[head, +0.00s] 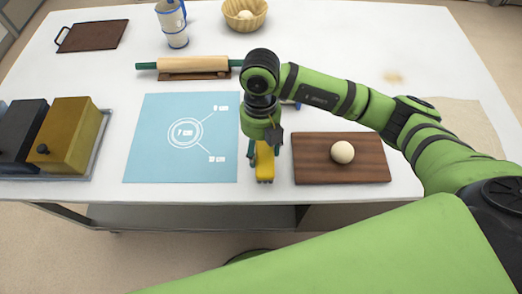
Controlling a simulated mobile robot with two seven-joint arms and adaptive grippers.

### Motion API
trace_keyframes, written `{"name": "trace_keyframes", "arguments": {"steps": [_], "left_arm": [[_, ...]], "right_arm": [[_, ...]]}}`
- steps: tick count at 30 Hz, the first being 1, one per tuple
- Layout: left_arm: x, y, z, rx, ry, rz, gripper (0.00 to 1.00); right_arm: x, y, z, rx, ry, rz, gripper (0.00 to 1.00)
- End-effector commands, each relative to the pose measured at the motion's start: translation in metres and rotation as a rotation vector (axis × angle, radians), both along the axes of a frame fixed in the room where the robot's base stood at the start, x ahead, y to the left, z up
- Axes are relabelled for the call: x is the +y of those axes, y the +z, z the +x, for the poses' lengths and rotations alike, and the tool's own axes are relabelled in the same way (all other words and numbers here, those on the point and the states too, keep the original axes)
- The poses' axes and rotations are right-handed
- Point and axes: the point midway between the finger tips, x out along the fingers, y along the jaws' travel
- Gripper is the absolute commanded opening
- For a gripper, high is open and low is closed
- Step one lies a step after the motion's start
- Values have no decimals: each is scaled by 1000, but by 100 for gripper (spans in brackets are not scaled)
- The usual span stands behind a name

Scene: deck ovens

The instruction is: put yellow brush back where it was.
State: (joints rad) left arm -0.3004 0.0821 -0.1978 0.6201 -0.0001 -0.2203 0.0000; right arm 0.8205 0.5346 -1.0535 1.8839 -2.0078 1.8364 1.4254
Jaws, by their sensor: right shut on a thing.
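The yellow brush (264,164) shows below my right gripper, between the blue mat and a dark wooden board. My right gripper (262,147) points down and is shut on the brush. The fingers and the arm above them hide the brush's far part. I cannot tell whether the brush touches the table or hangs just above it. My left gripper is not in view.
The blue mat (150,140) lies left of the brush. The wooden board (310,160) with a pale dough ball (342,152) is close on the right. A rolling pin (190,64) lies behind. Dark and yellow boxes (70,135) stand at left.

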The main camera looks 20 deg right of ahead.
Motion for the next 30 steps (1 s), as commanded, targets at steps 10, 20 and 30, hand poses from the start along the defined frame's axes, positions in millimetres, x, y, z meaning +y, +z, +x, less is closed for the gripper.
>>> {"name": "trace_keyframes", "arguments": {"steps": [10, 20, 30], "left_arm": [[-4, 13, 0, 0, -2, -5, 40], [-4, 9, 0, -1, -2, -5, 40], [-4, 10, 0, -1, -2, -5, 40]], "right_arm": [[0, -32, -1, 1, 1, -1, 34], [0, -35, -1, 1, 0, -1, 77], [0, -34, -1, 1, -1, -1, 84]]}}
